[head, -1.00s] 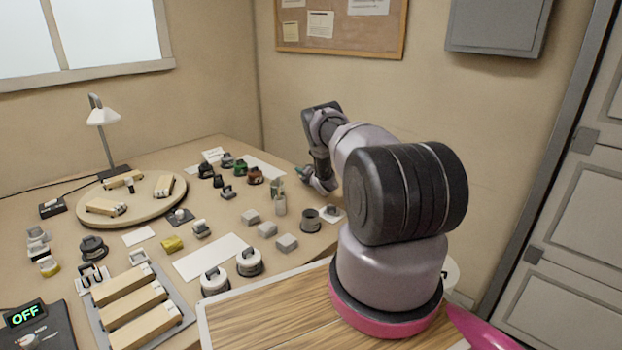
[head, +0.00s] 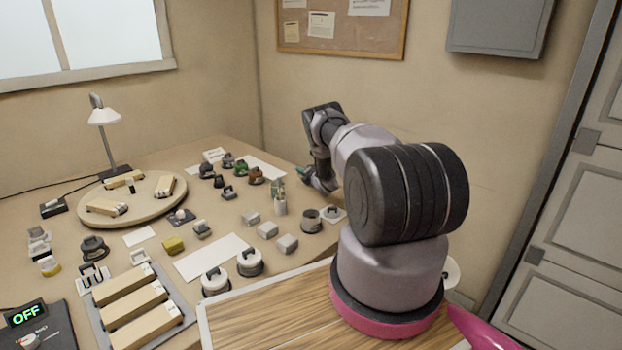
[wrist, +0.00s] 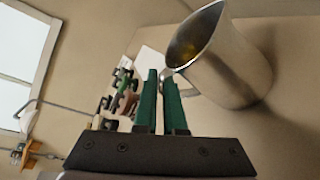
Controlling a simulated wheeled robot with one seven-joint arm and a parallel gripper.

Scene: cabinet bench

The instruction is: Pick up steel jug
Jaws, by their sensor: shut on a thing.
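The steel jug (wrist: 222,62) fills the upper right of the wrist view, shiny and grey, with its open mouth and spout facing up and left. It appears tilted in that view. My gripper (wrist: 163,75) has two green fingers close together, shut on the jug's handle at the jug's left side. The exact grip on the handle is small and partly hidden by the fingers. In the head view my gripper (head: 304,174) is at the far right end of the bench, mostly behind my wrist, and the jug is hidden there by my arm.
Small coloured items (head: 241,167) sit behind. The wall is close beyond.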

